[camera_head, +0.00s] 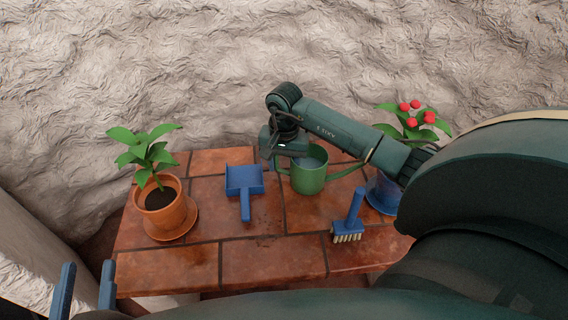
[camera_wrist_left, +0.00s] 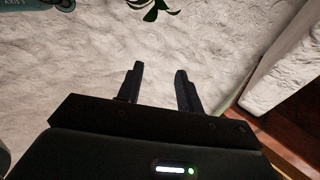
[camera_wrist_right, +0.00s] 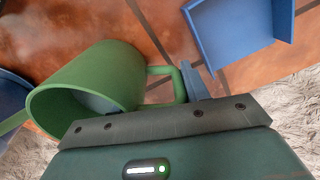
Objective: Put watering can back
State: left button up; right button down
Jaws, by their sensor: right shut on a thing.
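The green watering can (camera_head: 309,178) is upright over the middle of the tiled counter, its spout pointing right. I cannot tell whether its base touches the tiles. The can's body (camera_wrist_right: 92,82) and open top show in the right wrist view. My left gripper (camera_head: 85,288) is open and empty at the lower left, off the counter; its parted fingers show in the left wrist view (camera_wrist_left: 158,86).
A blue dustpan (camera_head: 244,180) lies left of the can and a blue brush (camera_head: 350,219) lies to its front right. A terracotta pot (camera_head: 166,212) with a plant stands at the left. A blue pot (camera_head: 383,195) with a red-flowered plant stands at the right. The front tiles are mostly clear.

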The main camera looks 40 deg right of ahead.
jog(key=shift+f, duration=0.15)
jog(key=c, duration=0.7)
grip_release()
jog(key=shift+r, duration=0.25)
notch_tip(320, 180, up, 11)
jog(key=p, duration=0.4)
jog(key=shift+f, duration=0.15)
jog(key=shift+r, duration=0.6)
pick_arm(q)
jog(key=shift+s+a+m+y, duration=0.2)
jog(key=shift+a+m+y, duration=0.2)
jog(key=shift+y, duration=0.1)
jog(key=shift+s+g, duration=0.1)
jog(key=shift+g, duration=0.2)
pick_arm(e)
jog(key=shift+s, duration=0.1)
